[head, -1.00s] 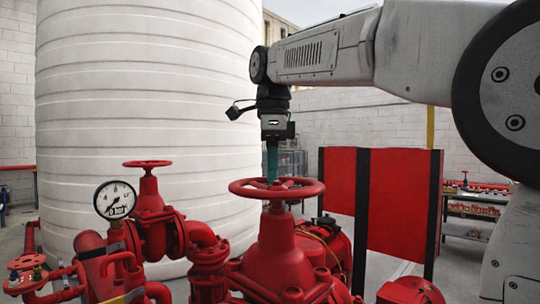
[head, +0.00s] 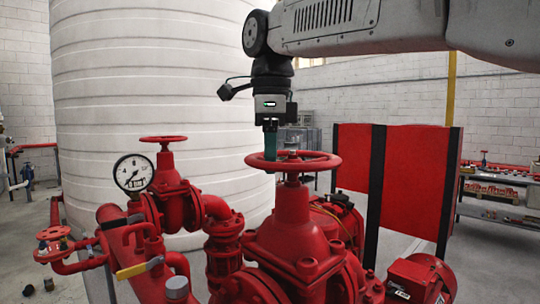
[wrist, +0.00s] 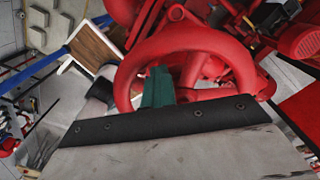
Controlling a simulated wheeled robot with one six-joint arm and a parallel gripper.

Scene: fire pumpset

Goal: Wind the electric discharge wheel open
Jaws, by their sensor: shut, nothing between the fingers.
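A large red handwheel (head: 322,163) tops the near red valve (head: 292,225), in the middle of the head view. My gripper (head: 270,154) points straight down at the left part of this wheel. Its teal fingers are shut and empty. The fingertips appear at rim height, inside the ring between rim and hub; whether they touch the rim I cannot tell. In the wrist view the wheel's rim (wrist: 190,42) arcs around the teal fingers (wrist: 157,88), and the grey gripper body hides the lower part. Which wheel is the electric discharge one is not marked.
A smaller red handwheel (head: 163,139) and a pressure gauge (head: 133,172) stand left. A yellow-handled lever (head: 140,267) sits on the lower pipes. A white tank (head: 150,80) rises behind. A red panel (head: 415,180) with black posts and a red motor (head: 422,277) stand right.

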